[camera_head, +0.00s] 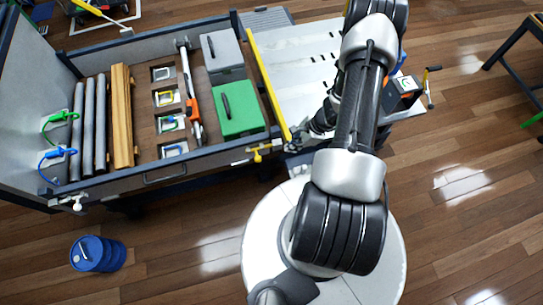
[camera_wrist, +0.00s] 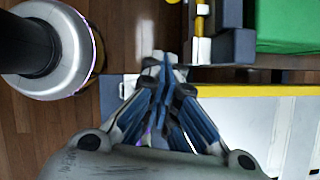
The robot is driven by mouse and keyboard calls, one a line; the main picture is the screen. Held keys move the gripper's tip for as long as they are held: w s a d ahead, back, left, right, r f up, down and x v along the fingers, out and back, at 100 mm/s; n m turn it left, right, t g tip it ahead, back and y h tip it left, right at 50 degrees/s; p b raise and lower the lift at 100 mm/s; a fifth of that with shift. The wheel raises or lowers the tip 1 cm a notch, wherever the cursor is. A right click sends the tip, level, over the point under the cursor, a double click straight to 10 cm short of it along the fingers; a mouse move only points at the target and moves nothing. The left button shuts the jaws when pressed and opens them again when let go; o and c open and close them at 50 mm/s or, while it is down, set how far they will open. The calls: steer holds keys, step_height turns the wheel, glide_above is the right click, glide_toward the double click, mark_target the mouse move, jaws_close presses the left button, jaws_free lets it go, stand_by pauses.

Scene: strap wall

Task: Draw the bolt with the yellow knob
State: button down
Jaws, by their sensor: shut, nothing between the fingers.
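The bolt with the yellow knob (camera_head: 258,154) sits on the front right end of the grey cargo bed's near side wall. In the wrist view, a yellow knob part (camera_wrist: 202,9) shows at the top, beside a dark block. My gripper (camera_head: 293,144) is just right of the bolt in the head view, apart from it and partly hidden by my own arm. In the wrist view, my gripper (camera_wrist: 164,66) has its blue fingers together with nothing between them. The fingertips are below and left of the yellow part.
A yellow-edged white board (camera_head: 295,75) adjoins the bed at right. The bed holds a green case (camera_head: 239,118), a grey case (camera_head: 222,50), dark rolls and wooden beams. Another bolt with a white knob (camera_head: 75,202) is at the left corner. A blue drum (camera_head: 97,253) stands on the floor.

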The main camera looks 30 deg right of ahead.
mark_target(258, 159)
steer(key=w+a+f+b, duration=0.2)
steer(key=w+a+f, duration=0.1)
steer(key=a+f, duration=0.4)
steer(key=shift+w+f+b, duration=0.15)
steer(key=shift+w+b, duration=0.15)
steer(key=shift+b, duration=0.1)
steer(key=shift+a, duration=0.1)
